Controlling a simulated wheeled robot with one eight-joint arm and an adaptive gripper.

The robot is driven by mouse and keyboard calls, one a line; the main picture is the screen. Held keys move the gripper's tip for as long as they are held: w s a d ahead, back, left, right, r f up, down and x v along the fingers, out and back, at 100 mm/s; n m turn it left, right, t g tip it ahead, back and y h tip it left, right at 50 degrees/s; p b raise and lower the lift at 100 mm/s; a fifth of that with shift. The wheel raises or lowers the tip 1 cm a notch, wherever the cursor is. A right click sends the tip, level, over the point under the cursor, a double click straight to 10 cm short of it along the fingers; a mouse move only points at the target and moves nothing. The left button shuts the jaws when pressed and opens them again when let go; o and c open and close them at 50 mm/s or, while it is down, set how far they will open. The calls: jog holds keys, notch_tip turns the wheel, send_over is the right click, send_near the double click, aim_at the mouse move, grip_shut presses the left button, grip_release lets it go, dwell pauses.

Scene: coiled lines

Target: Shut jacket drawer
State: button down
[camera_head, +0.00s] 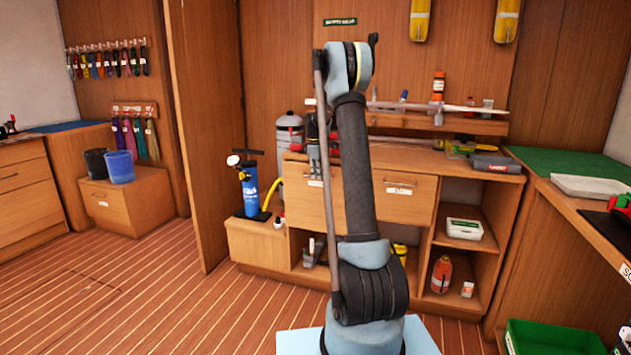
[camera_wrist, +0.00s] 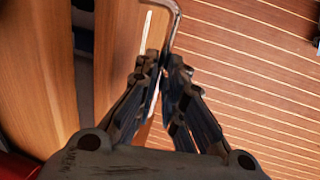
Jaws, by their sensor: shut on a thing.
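The left wooden drawer (camera_head: 304,207) in the bench has a small pale label, too small to read, so I cannot confirm that it is the jacket drawer. In the wrist view its wooden front (camera_wrist: 117,45) stands apart from the cabinet, with a dark gap showing something bluish inside, so it is partly open. My gripper (camera_wrist: 163,78) is shut on the drawer's metal bar handle (camera_wrist: 176,18). In the head view my gripper (camera_head: 317,165) is at the top of this drawer front, and my arm hides the drawer's right part.
A second labelled drawer (camera_head: 408,197) is to the right, with open shelves below. A blue pump (camera_head: 250,190) stands on a low box to the left. A green crate (camera_head: 545,338) is at the lower right. The planked floor (camera_head: 150,285) at the left is clear.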

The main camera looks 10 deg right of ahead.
jog(key=shift+w+d, duration=0.4)
jog(key=shift+w, duration=0.4)
jog(key=shift+w+d, duration=0.4)
jog(key=shift+w, duration=0.4)
jog(key=c, duration=1.7)
grip_release()
jog(key=shift+w, duration=0.1)
jog(key=shift+r, duration=0.1)
jog(key=r, duration=0.3)
jog(key=s+r, duration=0.1)
jog(key=r, duration=0.3)
jog(key=s+a+r, duration=0.1)
jog(key=r, duration=0.3)
jog(key=shift+r, duration=0.2)
jog(key=shift+s, duration=0.15)
